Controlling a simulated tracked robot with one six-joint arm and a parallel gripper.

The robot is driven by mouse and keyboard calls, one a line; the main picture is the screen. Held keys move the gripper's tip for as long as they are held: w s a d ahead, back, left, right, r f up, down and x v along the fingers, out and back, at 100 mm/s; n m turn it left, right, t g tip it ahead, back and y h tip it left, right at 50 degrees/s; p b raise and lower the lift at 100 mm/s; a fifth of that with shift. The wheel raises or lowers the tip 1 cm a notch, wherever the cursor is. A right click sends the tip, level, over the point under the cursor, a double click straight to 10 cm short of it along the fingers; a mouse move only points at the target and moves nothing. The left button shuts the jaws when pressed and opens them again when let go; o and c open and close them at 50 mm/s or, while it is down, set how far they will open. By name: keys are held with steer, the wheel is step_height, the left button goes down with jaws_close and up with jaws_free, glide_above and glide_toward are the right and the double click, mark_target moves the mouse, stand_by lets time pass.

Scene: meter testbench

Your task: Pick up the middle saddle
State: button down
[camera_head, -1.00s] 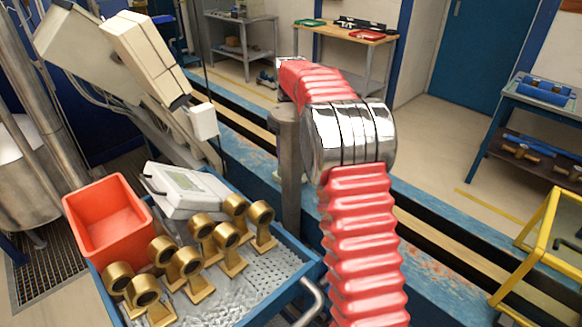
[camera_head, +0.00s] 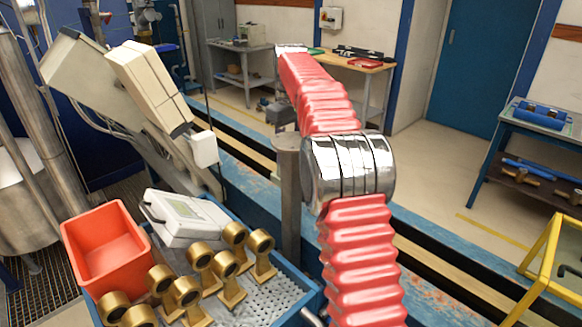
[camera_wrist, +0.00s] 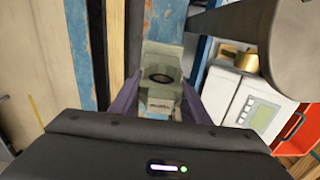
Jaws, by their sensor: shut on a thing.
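A grey-green saddle (camera_wrist: 162,57) with a dark round opening and a small label on its front is in the middle of the wrist view. My gripper (camera_wrist: 160,92) is shut on it, with a purple finger along each side. Whether other saddles stand beside it cannot be told from this view. The saddle cannot be made out there.
The grey post (camera_head: 288,195) stands close to my arm. A blue tray (camera_head: 308,292) with several brass fittings, a white meter (camera_head: 184,215) and an orange bin (camera_head: 105,245) is at lower left. The blue beam (camera_head: 250,178) runs behind. A yellow frame (camera_head: 545,265) is at right.

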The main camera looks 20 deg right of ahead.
step_height(320, 180, up, 7)
steer(key=shift+f, duration=0.1)
steer(key=shift+r, duration=0.4)
steer(key=shift+s+d, duration=0.1)
stand_by(0.7)
